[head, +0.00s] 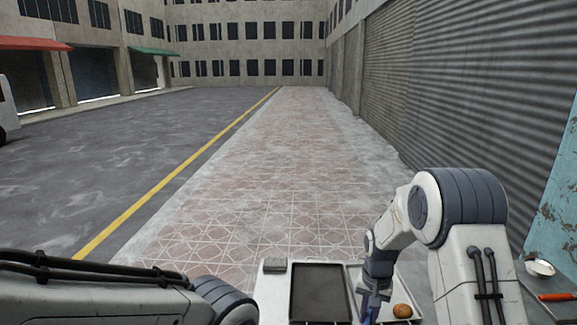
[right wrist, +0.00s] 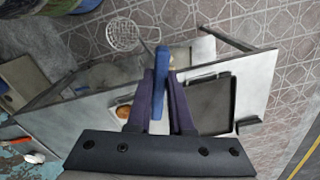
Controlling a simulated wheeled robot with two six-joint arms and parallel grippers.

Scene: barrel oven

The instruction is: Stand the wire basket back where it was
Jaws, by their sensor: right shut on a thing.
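The wire basket (right wrist: 118,33) shows in the right wrist view as a pale round mesh bowl on a thin stem with a blue handle (right wrist: 160,82). My right gripper (right wrist: 159,102) is shut on that handle. The basket appears beyond the fingertips; I cannot tell its height or whether it touches anything. In the head view my right gripper (head: 372,298) is low over the white table, left of a round bun; the basket cannot be made out there. My left arm enters at the lower left, but its gripper is out of the frame.
A dark tray (head: 320,292) lies on the white table (head: 271,291), with a small grey block (head: 274,264) at its far left. The bun (head: 402,311) sits to the right. A white bowl (head: 540,267) and a red-handled tool (head: 557,296) are at the far right.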

